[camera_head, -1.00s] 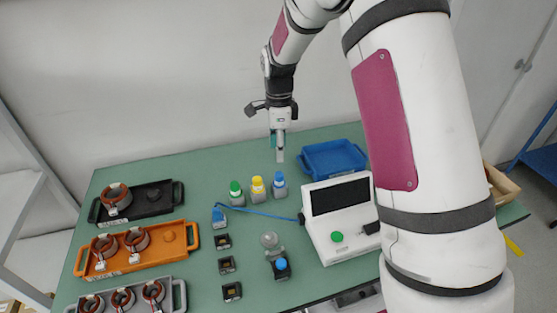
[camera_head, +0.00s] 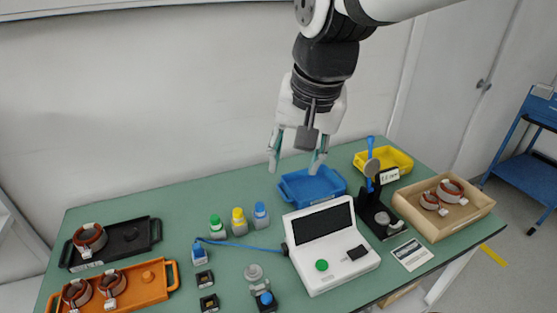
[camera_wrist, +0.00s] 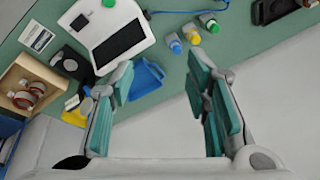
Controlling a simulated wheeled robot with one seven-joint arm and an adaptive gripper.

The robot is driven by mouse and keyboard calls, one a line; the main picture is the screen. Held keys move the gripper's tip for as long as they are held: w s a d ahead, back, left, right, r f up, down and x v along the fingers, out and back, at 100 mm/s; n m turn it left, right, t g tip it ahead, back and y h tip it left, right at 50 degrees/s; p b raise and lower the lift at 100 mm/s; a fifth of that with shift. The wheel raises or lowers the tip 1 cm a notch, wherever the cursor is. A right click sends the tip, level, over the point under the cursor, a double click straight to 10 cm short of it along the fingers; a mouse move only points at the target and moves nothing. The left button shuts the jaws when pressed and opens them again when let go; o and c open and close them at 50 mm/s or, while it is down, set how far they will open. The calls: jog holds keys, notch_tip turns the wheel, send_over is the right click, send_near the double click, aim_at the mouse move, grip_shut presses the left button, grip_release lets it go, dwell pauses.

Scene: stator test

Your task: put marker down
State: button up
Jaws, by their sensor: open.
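Three small capped bottle-like items, which may be the markers, stand upright in a row on the table: green (camera_head: 216,227), yellow (camera_head: 238,222) and blue (camera_head: 260,216). They also show in the wrist view: blue (camera_wrist: 174,44), yellow (camera_wrist: 192,34) and green (camera_wrist: 211,24). My gripper is apart from all of them.
A blue tray (camera_head: 284,191) and a yellow tray (camera_head: 408,168) lie at the back. A white tester (camera_head: 340,275) stands in front. A black stand (camera_head: 372,218) and wooden box (camera_head: 440,232) are right. Black (camera_head: 143,222) and orange (camera_head: 150,292) trays are left.

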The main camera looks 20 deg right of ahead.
jog(key=s+n+t, duration=0.1)
jog(key=s+n, duration=0.5)
jog(key=s, duration=0.4)
jog(key=shift+s+f+t, duration=0.2)
jog(key=shift+s+t, duration=0.05)
jog(key=shift+t, duration=0.05)
dwell(0.6)
